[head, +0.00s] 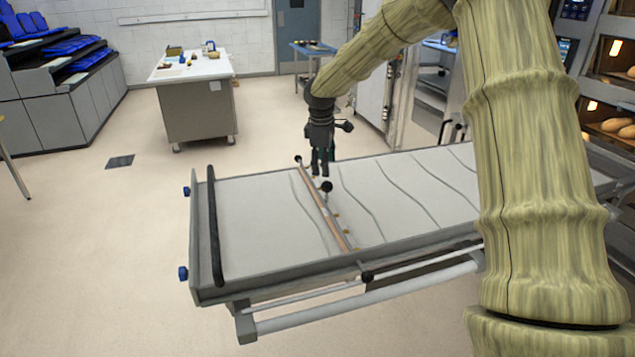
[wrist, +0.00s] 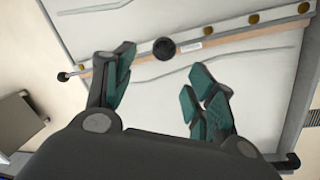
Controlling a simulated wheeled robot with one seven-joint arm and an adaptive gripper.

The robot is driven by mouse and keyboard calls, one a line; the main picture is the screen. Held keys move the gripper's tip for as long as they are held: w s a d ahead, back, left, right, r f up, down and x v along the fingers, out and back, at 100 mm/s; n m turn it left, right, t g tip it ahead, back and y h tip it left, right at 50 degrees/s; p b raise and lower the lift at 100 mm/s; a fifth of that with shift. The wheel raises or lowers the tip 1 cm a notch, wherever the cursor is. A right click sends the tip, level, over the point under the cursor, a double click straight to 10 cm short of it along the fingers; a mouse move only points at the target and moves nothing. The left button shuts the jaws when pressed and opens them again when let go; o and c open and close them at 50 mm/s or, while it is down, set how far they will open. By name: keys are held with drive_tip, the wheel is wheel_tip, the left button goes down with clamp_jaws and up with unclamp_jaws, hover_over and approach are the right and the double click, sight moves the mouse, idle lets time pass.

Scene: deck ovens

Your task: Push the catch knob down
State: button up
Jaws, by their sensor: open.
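A round black knob (head: 326,187) stands on the wood-and-metal bar (head: 325,211) across the pale loader belt. In the wrist view this knob (wrist: 164,48) appears beyond the fingertips, between the two fingers. A smaller black ball (head: 298,159) is at the bar's far end, and another black knob (head: 367,276) is on the loader's near side. I cannot tell which one is the catch knob. My gripper (head: 320,174) points down over the bar, close to the round knob. Its teal-padded fingers (wrist: 160,72) are open and empty, apart from the knob.
The loader belt (head: 255,210) has a black handle bar (head: 214,226) at its left end and blue knobs (head: 183,273) on its end. A worktable (head: 196,105) stands behind. Deck ovens (head: 612,60) are at the right.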

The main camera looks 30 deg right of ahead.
sight(327, 182)
drive_tip(key=shift+s+d+f, duration=0.1)
drive_tip(key=shift+s+f, duration=0.1)
drive_tip(key=shift+f, duration=0.05)
drive_tip(key=shift+s+d+f+p, duration=0.25)
drive_tip(key=shift+s+f+p, duration=0.25)
drive_tip(key=shift+f+p, duration=0.1)
drive_tip(key=f, duration=0.1)
drive_tip(key=w+f+p, duration=0.1)
drive_tip(key=f, duration=0.3)
drive_tip(key=shift+w+d+f+p, duration=0.15)
drive_tip(key=shift+w+d+p, duration=0.15)
drive_tip(key=shift+w, duration=0.1)
drive_tip(key=shift+s+d+f+p, duration=0.1)
drive_tip(key=shift+s+f+p, duration=0.2)
drive_tip(key=shift+f, duration=0.25)
drive_tip(key=shift+w+d+f, duration=0.1)
drive_tip(key=shift+w+f, duration=0.1)
drive_tip(key=shift+f, duration=0.3)
drive_tip(key=shift+w+f, duration=0.2)
drive_tip(key=shift+f, duration=0.25)
drive_tip(key=shift+s, duration=0.1)
drive_tip(key=shift+r, duration=0.1)
drive_tip(key=shift+c, duration=0.3)
